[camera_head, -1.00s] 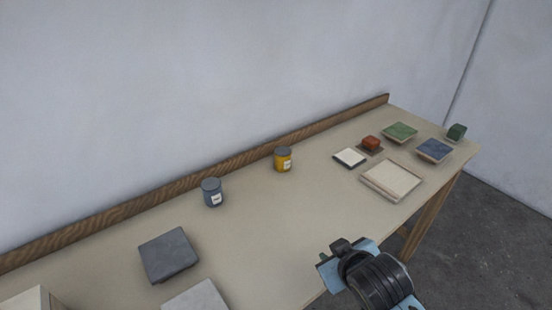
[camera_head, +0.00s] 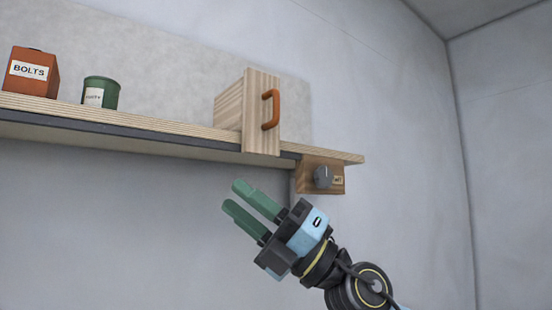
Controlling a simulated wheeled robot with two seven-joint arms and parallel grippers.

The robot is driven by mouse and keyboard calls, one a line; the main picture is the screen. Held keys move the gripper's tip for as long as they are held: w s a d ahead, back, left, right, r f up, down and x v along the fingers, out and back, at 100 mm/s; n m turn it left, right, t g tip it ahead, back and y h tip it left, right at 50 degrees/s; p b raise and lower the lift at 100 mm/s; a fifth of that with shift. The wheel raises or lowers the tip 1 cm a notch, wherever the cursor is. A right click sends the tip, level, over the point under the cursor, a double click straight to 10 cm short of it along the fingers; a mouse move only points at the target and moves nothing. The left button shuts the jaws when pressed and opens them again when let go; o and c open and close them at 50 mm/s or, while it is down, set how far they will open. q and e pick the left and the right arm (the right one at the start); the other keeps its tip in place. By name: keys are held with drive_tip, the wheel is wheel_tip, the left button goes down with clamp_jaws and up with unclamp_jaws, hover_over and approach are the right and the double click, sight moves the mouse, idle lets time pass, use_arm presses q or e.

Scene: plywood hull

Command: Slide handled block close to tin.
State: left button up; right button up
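The handled block (camera_head: 228,112) is a pale striped wooden box with a front panel and an orange handle (camera_head: 270,110). My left gripper is out of view.
The wooden shelf (camera_head: 170,122) has a dark strip under its front edge. A red-brown BOLTS container (camera_head: 31,72) stands left of the tin. The shelf between tin and block is clear.

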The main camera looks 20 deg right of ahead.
wheel_tip(320, 180, up, 5)
drive_tip(key=s+n+g+h, duration=0.2)
drive_tip(key=n+h, duration=0.1)
drive_tip(key=n, duration=0.2)
drive_tip(key=m+t+h, duration=0.2)
drive_tip(key=t+h, duration=0.6)
drive_tip(key=h, duration=0.4)
approach(276, 114)
drive_tip(key=shift+d+r+p+x, duration=0.1)
drive_tip(key=shift+r+p+x, duration=0.35)
drive_tip(key=shift+x, duration=1.3)
drive_tip(key=shift+d+r+p+x, duration=0.1)
drive_tip(key=shift+p+x, duration=0.7)
drive_tip(key=shift+x, duration=0.95)
drive_tip(key=shift+d+r+p+x, duration=0.1)
drive_tip(key=shift+r+p+x, duration=0.35)
drive_tip(key=shift+x, duration=1.3)
drive_tip(key=shift+w+f, duration=0.15)
drive_tip(key=shift+f, duration=0.05)
drive_tip(key=shift+c, duration=0.2)
clamp_jaws()
